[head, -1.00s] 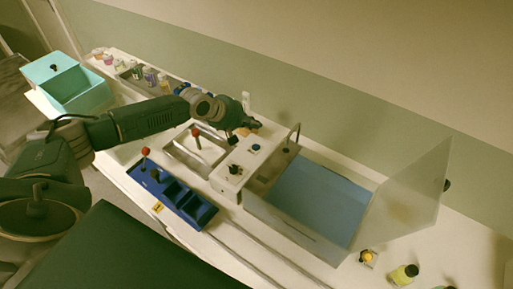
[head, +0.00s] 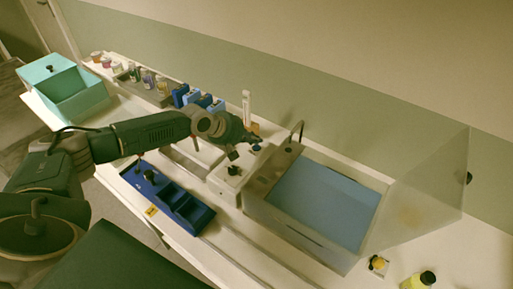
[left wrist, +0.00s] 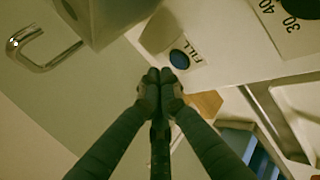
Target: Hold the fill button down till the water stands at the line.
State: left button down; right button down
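The round blue fill button (head: 256,148) sits on the white control panel beside the tank. In the left wrist view the button (left wrist: 179,59) has the word FILL printed next to it. My left gripper (head: 257,140) is just above the button; in the left wrist view its fingertips (left wrist: 160,76) are together, empty, just short of the button in the picture. Whether they touch it cannot be told. The tank (head: 291,235) has clear walls and a blue surface (head: 322,203) inside. The fill line cannot be made out. My right gripper is not in view.
A metal spout (head: 297,131) stands at the tank's back, and a clear panel (head: 420,195) rises at its right. A dark knob (head: 233,170) is near the button. A blue tray (head: 184,212) lies in front. Bottles and a teal box (head: 85,100) are at left.

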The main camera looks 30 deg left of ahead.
aim_at(255, 148)
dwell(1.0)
pick_arm(q)
jog(key=shift+f, duration=0.1)
jog(key=shift+f, duration=0.3)
jog(key=shift+f, duration=0.4)
dwell(1.0)
jog(key=shift+r+p, duration=0.8)
jog(key=shift+p, duration=0.05)
notch_tip(255, 148, up, 5)
jog(key=p, duration=0.5)
